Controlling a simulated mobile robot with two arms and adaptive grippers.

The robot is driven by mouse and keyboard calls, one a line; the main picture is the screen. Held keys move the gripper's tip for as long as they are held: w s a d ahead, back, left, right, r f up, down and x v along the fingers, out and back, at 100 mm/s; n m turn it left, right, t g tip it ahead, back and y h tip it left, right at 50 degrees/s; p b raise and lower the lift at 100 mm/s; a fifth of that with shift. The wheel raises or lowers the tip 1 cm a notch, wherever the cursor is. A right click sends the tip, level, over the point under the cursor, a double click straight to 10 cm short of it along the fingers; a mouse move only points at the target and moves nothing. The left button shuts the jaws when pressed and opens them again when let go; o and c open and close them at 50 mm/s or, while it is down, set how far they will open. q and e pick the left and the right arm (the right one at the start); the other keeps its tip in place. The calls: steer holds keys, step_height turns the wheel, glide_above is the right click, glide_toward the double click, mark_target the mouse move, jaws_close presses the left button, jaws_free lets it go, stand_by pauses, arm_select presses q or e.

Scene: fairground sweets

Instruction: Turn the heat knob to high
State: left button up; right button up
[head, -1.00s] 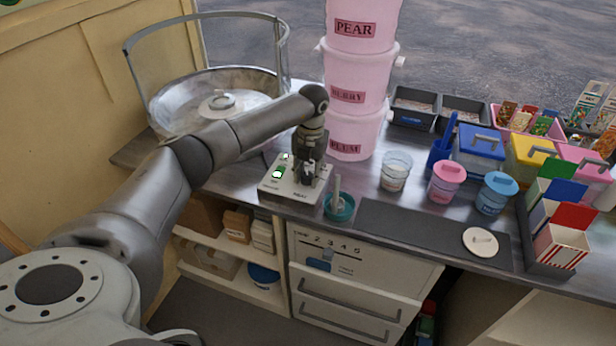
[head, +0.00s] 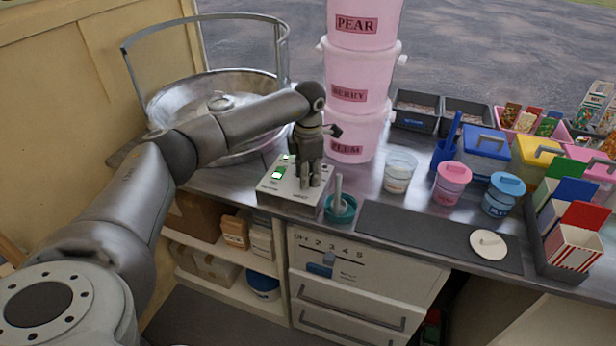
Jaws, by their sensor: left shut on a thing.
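The control box (head: 268,198) is a small pale panel with green-lit switches (head: 278,173) at its left, standing on the counter in front of the cotton candy bowl. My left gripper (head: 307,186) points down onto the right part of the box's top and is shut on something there. The fingers cover the heat knob, so the knob and its pointer are hidden. The lettering on the box is too small to read. My right gripper is not in view.
The metal bowl (head: 167,107) with its clear guard is behind left. Stacked pink tubs (head: 362,75) stand close behind the gripper. A teal dish (head: 341,212) with an upright handle sits just right of the box. A dark mat (head: 420,235) lies further right.

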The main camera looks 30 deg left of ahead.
arm_select(q)
steer(key=m+b, duration=0.1)
steer(key=m, duration=0.3)
steer(key=shift+m, duration=1)
steer(key=shift+a+m, duration=0.1)
steer(key=shift+m, duration=0.2)
steer(key=o, duration=1)
steer(key=shift+r, duration=0.15)
steer(key=r, duration=1.1)
steer(key=shift+s+r, duration=0.25)
steer(key=shift+r, duration=0.15)
steer(key=shift+f, duration=0.1)
